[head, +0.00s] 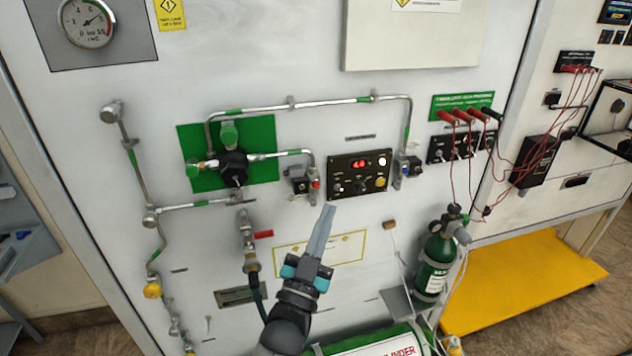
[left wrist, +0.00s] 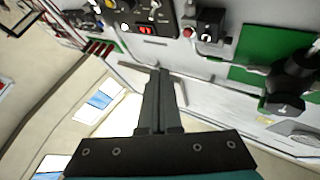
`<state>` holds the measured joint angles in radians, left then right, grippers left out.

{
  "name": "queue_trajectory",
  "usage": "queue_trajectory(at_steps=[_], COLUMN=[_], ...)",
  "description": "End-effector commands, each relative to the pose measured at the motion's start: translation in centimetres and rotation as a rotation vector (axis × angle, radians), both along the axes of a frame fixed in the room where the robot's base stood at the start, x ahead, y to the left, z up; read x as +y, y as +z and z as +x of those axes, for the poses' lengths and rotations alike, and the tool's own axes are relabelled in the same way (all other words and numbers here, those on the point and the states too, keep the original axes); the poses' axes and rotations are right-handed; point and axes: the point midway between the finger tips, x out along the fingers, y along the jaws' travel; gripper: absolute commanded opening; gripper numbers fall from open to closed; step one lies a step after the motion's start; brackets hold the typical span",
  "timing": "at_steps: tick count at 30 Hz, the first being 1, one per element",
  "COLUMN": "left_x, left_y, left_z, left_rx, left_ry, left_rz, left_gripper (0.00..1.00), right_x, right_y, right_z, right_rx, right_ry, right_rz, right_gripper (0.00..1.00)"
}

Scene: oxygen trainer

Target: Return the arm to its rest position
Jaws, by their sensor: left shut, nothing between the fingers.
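My left gripper (head: 326,212) is in the middle of the head view, in front of the white panel (head: 400,225). Its long grey fingers are shut with nothing between them and point up, just below the black control box (head: 360,174) with a red display. It looks apart from the box, but the gap is hard to judge. In the left wrist view the shut fingers (left wrist: 159,75) point at the panel, with the control box (left wrist: 148,14) beyond their tips. My right gripper is not in view.
A black regulator knob (head: 233,165) on a green plate, metal pipes (head: 290,106) and a red-handled valve (head: 262,234) stand out from the panel. A small green cylinder (head: 434,268) stands at the right. A larger green cylinder (head: 365,343) lies below. A yellow platform (head: 525,280) is at right.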

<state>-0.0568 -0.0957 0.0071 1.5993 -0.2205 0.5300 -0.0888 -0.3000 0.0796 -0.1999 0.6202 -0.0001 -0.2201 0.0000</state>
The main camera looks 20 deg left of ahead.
Motion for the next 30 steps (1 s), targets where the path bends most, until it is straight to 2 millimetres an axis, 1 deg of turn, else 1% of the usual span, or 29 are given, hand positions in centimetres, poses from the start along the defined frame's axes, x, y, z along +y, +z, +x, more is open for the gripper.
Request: queue_trajectory(at_steps=[13,14,15,17,20,21,23,24,26,27,29,30], left_x=[-0.1,-0.1,-0.1,-0.2,-0.6,-0.8,-1.0,-1.1,-1.3,-1.4,-1.5,-1.4], left_y=[-0.2,-0.5,-1.2,-3.1,-8.7,-11.6,-16.3,-19.4,-24.0,-27.0,-31.4,-34.2], left_z=[-0.1,0.0,0.0,0.1,0.1,-0.1,-0.6,-1.1,-2.1,-3.0,-4.5,-5.6], left_rx=[0.003,0.008,0.023,0.064,0.183,0.243,0.346,0.416,0.517,0.584,0.686,0.752], left_ry=[0.0,-0.001,-0.003,-0.008,-0.022,-0.028,-0.037,-0.042,-0.049,-0.053,-0.057,-0.058], left_rz=[0.0,0.0,0.0,-0.003,-0.011,-0.014,-0.017,-0.02,-0.023,-0.025,-0.027,-0.028], left_gripper=[0.0,0.0,0.0,0.0,0.0,0.0,0.0,0.0,0.0,0.0,0.0,0.0], right_x=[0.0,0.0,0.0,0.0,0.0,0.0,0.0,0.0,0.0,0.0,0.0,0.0], right_y=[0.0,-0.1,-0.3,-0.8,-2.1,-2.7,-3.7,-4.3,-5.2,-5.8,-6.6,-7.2], right_z=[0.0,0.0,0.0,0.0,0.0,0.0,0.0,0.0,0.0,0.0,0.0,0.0], right_rx=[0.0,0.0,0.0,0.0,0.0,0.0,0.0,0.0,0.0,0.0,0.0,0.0], right_ry=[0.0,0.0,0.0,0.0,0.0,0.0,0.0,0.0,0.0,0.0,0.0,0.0], right_rz=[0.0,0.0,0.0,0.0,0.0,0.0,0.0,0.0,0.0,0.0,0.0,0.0], right_gripper=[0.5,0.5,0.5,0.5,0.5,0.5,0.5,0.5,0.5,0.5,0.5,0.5])
